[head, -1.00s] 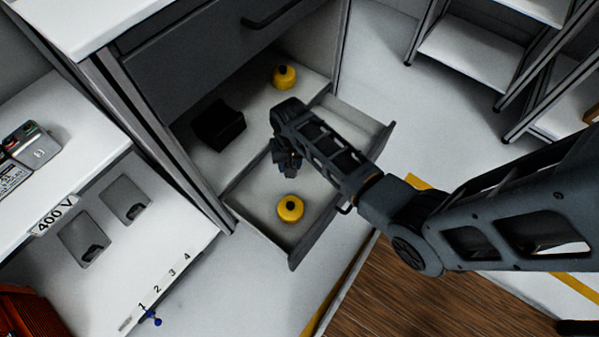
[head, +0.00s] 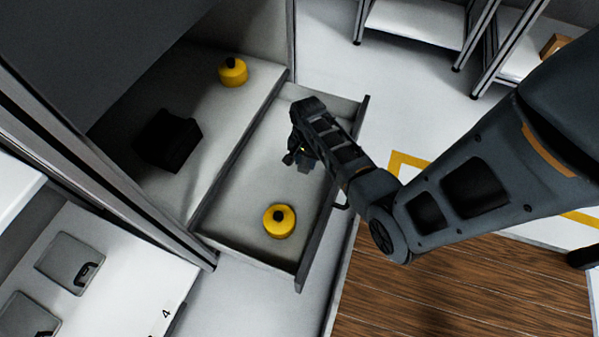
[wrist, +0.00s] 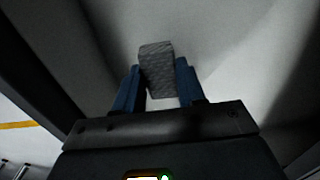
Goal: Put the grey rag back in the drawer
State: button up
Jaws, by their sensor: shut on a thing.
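The drawer (head: 235,221) is pulled out, with a pale floor and grey walls. My gripper (head: 301,160) points down over the far part of the drawer in the head view. In the wrist view my gripper (wrist: 160,80) has blue fingers on either side of the grey rag (wrist: 157,68), a small textured grey piece, and is shut on it. A pale surface lies behind the rag. I cannot tell whether the rag touches the drawer floor. In the head view the rag is not clearly visible behind my arm.
A yellow round container with a dark top (head: 279,221) stands in the near part of the drawer. A similar yellow container (head: 233,71) and a black box (head: 168,140) are on the surface behind the drawer. White shelves (head: 420,25) stand at the back right.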

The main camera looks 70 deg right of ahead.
aim_at(305, 169)
jog(key=shift+f+b, duration=1.2)
jog(key=shift+f, duration=1.5)
jog(key=shift+f, duration=0.1)
jog(key=o, duration=1)
